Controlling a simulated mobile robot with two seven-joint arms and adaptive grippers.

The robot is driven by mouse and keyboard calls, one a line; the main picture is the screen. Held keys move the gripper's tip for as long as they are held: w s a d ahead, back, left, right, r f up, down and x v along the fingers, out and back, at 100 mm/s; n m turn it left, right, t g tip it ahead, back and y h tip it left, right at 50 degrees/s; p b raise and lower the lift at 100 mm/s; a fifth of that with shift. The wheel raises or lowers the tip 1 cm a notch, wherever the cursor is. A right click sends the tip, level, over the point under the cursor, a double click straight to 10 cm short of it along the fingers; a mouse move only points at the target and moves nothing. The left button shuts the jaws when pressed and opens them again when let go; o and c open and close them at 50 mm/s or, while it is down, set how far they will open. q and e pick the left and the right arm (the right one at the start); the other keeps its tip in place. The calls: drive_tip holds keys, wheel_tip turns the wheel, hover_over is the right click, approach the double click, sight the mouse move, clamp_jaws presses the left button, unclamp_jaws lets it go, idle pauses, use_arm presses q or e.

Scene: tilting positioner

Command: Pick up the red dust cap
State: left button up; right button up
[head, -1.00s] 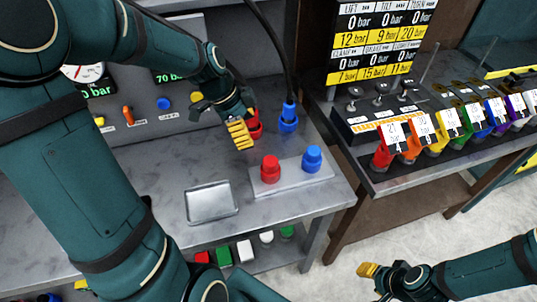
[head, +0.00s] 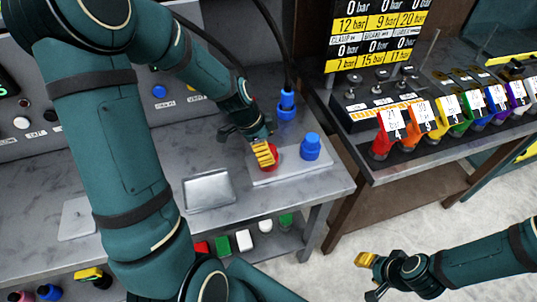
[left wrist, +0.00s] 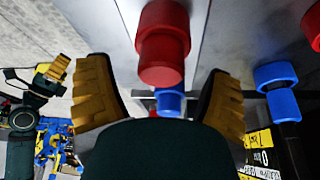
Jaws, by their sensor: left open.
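The red dust cap (head: 269,165) sits on a pale plate (head: 294,173) on the grey bench, partly hidden behind my left gripper. My left gripper (head: 263,153) is open, its yellow fingers pointing down at the cap. In the left wrist view, a red stepped cylinder (left wrist: 163,45), which looks like the cap, shows centrally beyond the gap between the two fingers (left wrist: 160,98). I see no grip on it, and contact cannot be told. My right gripper (head: 368,275) is at the lower right, away from the bench; its opening is unclear.
A blue cap (head: 311,147) stands on the same plate, close right of the red one. A blue hose coupling (head: 287,105) is behind it. A shallow metal tray (head: 209,190) lies left of the plate. Tagged coloured fittings (head: 421,118) line the right bench.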

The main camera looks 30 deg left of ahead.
use_arm(q)
drive_tip(key=shift+w+d+f, duration=0.15)
drive_tip(key=shift+f, duration=0.55)
drive_tip(key=c, duration=1.3)
drive_tip(key=shift+o, duration=0.2)
drive_tip(key=shift+r, duration=0.15)
